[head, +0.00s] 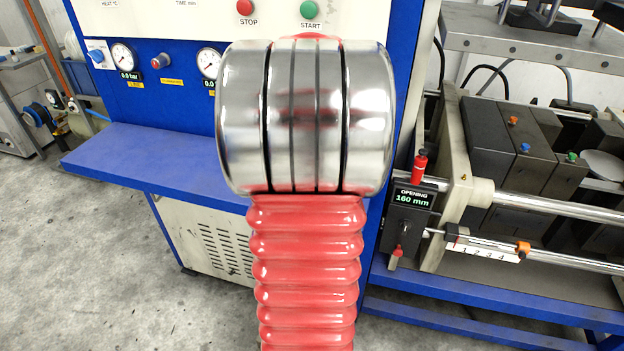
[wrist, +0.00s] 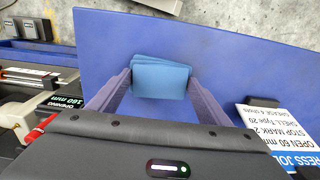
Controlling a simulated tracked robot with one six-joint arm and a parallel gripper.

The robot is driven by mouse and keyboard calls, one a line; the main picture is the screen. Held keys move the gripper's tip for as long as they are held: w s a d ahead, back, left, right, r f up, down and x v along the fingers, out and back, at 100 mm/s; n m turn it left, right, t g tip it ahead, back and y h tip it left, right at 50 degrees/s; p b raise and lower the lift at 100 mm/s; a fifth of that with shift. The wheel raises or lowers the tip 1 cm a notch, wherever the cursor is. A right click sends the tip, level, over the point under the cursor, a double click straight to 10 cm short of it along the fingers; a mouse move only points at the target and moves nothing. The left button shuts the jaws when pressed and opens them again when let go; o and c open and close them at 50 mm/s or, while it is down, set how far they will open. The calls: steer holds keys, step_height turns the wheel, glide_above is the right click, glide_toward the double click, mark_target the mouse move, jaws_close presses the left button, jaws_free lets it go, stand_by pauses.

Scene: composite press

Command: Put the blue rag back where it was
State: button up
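The blue rag (wrist: 160,79) is a folded, layered piece in the wrist view, seen against the blue shelf (wrist: 225,50). My gripper (wrist: 160,76) points at the shelf, with its two fingers wide apart on either side of the rag. The rag nearly fills the space between the fingertips. I cannot tell whether the fingers press on it, or whether it rests on the shelf. In the head view my own arm covers the middle, and neither the rag nor the gripper shows.
A printed job sheet (wrist: 280,128) lies on the shelf at the right of the wrist view. In the head view the press (head: 530,150) stands at the right, its display (head: 412,198) reading 160 mm. The shelf's left part (head: 130,160) is clear. Grey floor is open at lower left.

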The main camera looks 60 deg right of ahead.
steer(key=o, duration=0.4)
step_height(320, 180, up, 12)
steer(key=shift+r, duration=0.15)
stand_by(0.6)
stand_by(0.7)
